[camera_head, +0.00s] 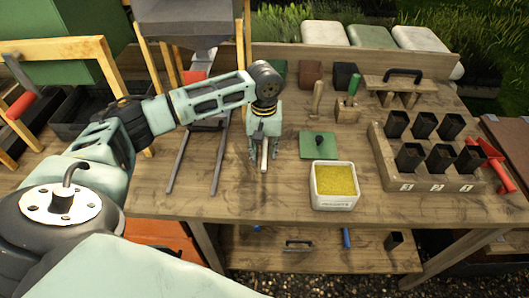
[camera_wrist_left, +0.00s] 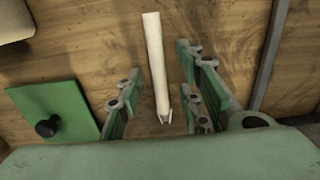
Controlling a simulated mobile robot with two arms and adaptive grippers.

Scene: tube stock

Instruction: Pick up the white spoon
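The white spoon shows as a pale, narrow rod (camera_wrist_left: 155,60) in the left wrist view, with a notched end toward my palm. In the head view, part of it (camera_head: 264,163) shows between my fingers, over the wooden table (camera_head: 250,200). My left gripper (camera_head: 263,153) points down above the table with its fingers spread on both sides of the rod. In the left wrist view, a gap shows between the rod and each finger of the left gripper (camera_wrist_left: 163,85), so it is open. My right gripper is in neither view.
A green square with a black knob (camera_head: 318,145) lies right of the gripper, and a white tub of yellow grains (camera_head: 333,203) stands in front of it. A wooden rack of black pots (camera_head: 380,160) is farther right. Two grey bars (camera_head: 187,162) lie left.

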